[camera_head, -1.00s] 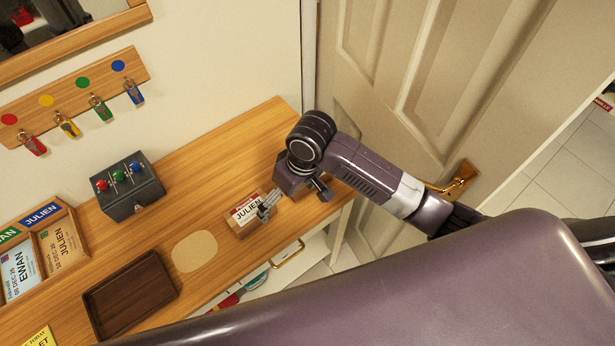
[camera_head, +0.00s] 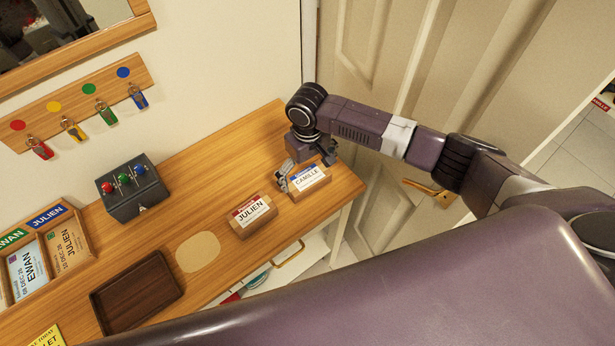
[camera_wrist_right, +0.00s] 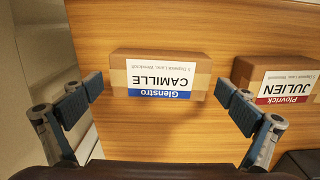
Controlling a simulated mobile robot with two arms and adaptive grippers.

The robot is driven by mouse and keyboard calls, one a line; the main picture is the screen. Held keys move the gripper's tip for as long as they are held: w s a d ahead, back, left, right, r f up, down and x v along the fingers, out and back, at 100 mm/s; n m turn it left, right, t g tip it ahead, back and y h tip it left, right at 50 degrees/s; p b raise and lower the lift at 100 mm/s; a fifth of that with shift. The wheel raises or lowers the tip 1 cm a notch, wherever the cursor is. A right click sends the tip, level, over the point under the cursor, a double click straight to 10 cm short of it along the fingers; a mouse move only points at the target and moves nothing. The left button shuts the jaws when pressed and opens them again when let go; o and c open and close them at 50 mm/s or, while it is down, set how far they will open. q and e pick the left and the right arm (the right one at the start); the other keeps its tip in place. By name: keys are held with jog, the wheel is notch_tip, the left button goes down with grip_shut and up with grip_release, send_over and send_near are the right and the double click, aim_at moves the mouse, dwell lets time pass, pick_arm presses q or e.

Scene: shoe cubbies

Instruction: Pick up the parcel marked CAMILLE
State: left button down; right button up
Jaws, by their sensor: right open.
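The parcel marked CAMILLE (camera_head: 309,181) is a small brown box with a white and blue label, lying at the right end of the wooden table. It also shows upside down in the right wrist view (camera_wrist_right: 160,75). My right gripper (camera_head: 306,172) is open at the parcel. In the right wrist view its two fingers (camera_wrist_right: 165,103) stand apart, one toward each end of the box, with the box a little beyond them. The box is not gripped. My left gripper is not in view.
The JULIEN parcel (camera_head: 252,216) with a red label stands just left of the CAMILLE one. Further left are a dark tray (camera_head: 137,290), a grey box with coloured buttons (camera_head: 131,193) and a card rack (camera_head: 40,250). A door (camera_head: 380,80) is beyond the table's right end.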

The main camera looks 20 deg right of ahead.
jog(key=shift+f, duration=0.75)
jog(key=shift+c, duration=0.6)
jog(key=c, duration=0.9)
jog(key=shift+r, duration=0.15)
